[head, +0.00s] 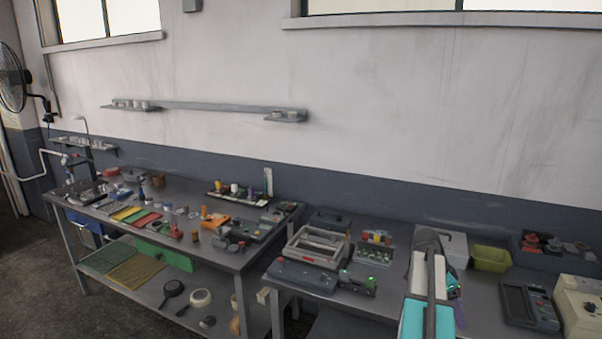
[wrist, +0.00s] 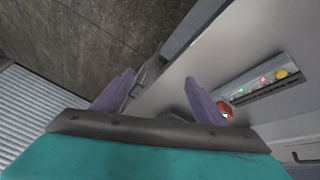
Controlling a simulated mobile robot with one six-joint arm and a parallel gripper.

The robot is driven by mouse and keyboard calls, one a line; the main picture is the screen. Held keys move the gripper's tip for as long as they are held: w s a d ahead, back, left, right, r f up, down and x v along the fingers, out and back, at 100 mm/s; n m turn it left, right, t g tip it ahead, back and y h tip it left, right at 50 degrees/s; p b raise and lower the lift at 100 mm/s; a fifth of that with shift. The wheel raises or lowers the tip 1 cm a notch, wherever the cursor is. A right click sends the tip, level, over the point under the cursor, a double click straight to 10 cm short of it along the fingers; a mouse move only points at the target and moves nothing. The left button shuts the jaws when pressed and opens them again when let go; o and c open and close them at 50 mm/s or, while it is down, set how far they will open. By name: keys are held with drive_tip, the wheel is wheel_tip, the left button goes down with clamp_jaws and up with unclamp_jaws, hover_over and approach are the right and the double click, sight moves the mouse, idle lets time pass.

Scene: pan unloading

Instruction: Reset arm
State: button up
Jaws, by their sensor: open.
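My gripper (wrist: 158,84) shows in the wrist view as two purple fingers spread well apart. It is open, and nothing is between the fingertips. Behind the gap are a dark floor and the edge of a pale grey surface. In the head view my arm, white, dark and teal, rises at the lower right in front of the right table. Small purple parts show beside it, but the fingers cannot be made out clearly there.
A grey panel with small coloured lights (wrist: 265,86) lies right of the fingers in the wrist view. The right table holds a grey case (head: 318,246), a yellow-green bin (head: 491,258) and a dark meter (head: 529,305). The left table (head: 180,200) is crowded with tools.

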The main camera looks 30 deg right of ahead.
drive_tip(key=w+a+f+n+y, duration=0.15)
drive_tip(key=a+f+n, duration=0.25)
drive_tip(key=a+f, duration=0.45)
drive_tip(key=w+a+f+n, duration=0.3)
drive_tip(key=a+f+n, duration=0.1)
drive_tip(key=a+f, duration=0.5)
drive_tip(key=w+a+f+n+y, duration=0.1)
drive_tip(key=w+a+f+n, duration=0.25)
drive_tip(key=a+f, duration=0.55)
drive_tip(key=s+a+f+n, duration=0.4)
drive_tip(key=s+a+f, duration=0.15)
drive_tip(key=a, duration=0.45)
drive_tip(key=s+a+f+n+g+y, duration=0.1)
drive_tip(key=s+a+f+n, duration=0.3)
drive_tip(key=s+a, duration=0.4)
drive_tip(key=s+a+f+n, duration=0.4)
drive_tip(key=s+a+f, duration=0.1)
drive_tip(key=a, duration=0.6)
wheel_tip(320, 180, down, 11)
drive_tip(key=b, duration=1)
drive_tip(key=shift+s+g+b, duration=0.25)
drive_tip(key=shift+g+b, duration=0.1)
drive_tip(key=shift+g, duration=0.05)
drive_tip(key=shift+r, duration=0.15)
drive_tip(key=c, duration=0.9)
drive_tip(key=shift+d+m, duration=0.15)
drive_tip(key=shift+m, duration=0.1)
